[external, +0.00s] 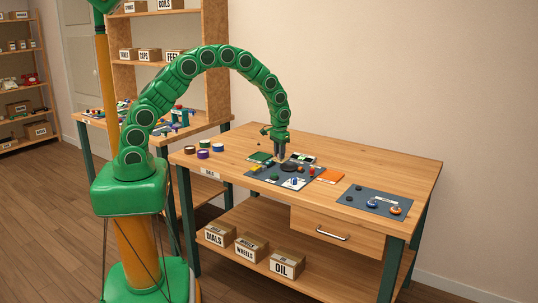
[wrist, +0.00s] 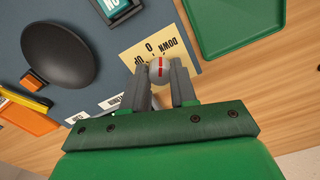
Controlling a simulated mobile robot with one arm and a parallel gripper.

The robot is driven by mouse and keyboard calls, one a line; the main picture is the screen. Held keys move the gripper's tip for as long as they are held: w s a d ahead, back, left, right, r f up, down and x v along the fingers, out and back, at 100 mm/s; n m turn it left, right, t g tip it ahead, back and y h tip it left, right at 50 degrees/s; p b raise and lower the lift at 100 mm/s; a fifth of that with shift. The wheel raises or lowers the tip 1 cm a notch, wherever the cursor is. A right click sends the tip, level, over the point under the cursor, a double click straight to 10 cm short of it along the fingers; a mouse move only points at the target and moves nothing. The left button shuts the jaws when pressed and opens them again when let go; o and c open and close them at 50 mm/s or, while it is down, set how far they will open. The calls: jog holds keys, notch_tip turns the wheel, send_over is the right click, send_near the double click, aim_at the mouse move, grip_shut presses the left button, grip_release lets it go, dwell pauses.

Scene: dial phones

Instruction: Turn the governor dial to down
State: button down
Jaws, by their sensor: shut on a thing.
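In the wrist view, the governor dial (wrist: 159,72) is a small pale grey knob with a red line across its top. It sits at the edge of a cream card (wrist: 132,62) lettered UP, 0 and DOWN, upside down in this view. The red line runs roughly up the picture, toward the side between 0 and DOWN; its exact setting is hard to tell. My gripper (wrist: 160,85) has its two grey fingers on either side of the knob, shut on it. In the external view, my gripper (external: 281,156) is low over the dark mat (external: 262,178), and the knob is hidden.
A green tray (wrist: 235,22) lies close to the right of the dial, and a large black disc (wrist: 58,55) to its left. The table's back right is clear.

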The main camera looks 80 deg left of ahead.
jog(key=shift+m, duration=1.2)
jog(key=c, duration=0.9)
grip_release()
jog(key=shift+r, duration=0.1)
notch_tip(320, 180, up, 7)
jog(key=shift+w+f, duration=0.1)
jog(key=shift+r, duration=0.45)
